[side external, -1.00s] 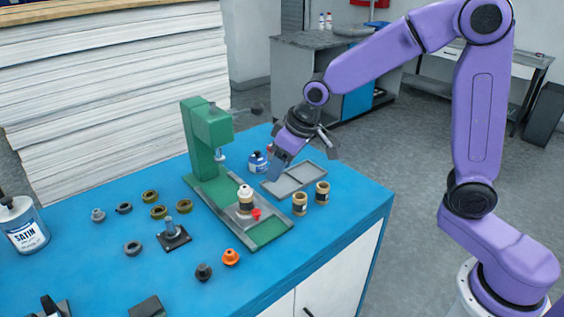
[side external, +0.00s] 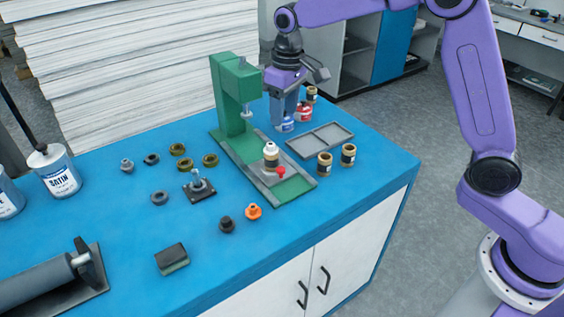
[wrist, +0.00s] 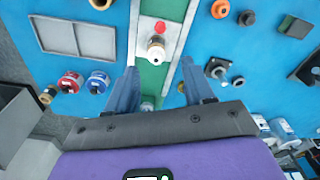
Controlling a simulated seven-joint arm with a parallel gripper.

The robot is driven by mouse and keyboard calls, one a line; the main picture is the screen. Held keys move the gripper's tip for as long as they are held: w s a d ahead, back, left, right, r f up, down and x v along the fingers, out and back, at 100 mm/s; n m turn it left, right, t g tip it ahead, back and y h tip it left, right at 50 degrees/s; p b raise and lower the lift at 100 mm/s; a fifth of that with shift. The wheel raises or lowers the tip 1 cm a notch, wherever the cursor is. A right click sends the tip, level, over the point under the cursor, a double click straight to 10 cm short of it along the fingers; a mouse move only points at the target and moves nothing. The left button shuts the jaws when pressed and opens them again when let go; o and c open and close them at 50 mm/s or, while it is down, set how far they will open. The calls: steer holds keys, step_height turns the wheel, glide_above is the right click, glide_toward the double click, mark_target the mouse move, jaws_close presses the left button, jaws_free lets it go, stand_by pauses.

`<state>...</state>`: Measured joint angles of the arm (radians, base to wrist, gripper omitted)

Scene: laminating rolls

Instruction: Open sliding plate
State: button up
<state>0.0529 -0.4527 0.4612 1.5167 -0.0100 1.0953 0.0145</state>
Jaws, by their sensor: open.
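The green press (side external: 235,100) stands on the blue table with a long green base. A red knob (side external: 281,171) sits at the plate's front. In the wrist view the plate (wrist: 168,10), red knob (wrist: 160,27) and jar (wrist: 156,48) are ahead of my fingers. My gripper (side external: 284,112) points down beside the press head, open and empty; its spread fingers also show in the wrist view (wrist: 160,68). It touches neither plate nor knob.
A grey divided tray (side external: 320,139) lies right of the press, with two small jars (side external: 336,160) in front. Blue and red cans (side external: 304,113) stand near my gripper. Rings, an orange knob (side external: 253,211) and a black-based post (side external: 198,188) lie left and in front.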

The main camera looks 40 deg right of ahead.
glide_toward(281, 169)
steer(key=shift+g, duration=0.4)
steer(key=f, duration=0.8)
steer(key=shift+w+f, duration=0.25)
steer(key=shift+w, duration=0.15)
steer(key=shift+s, duration=0.1)
jaws_close()
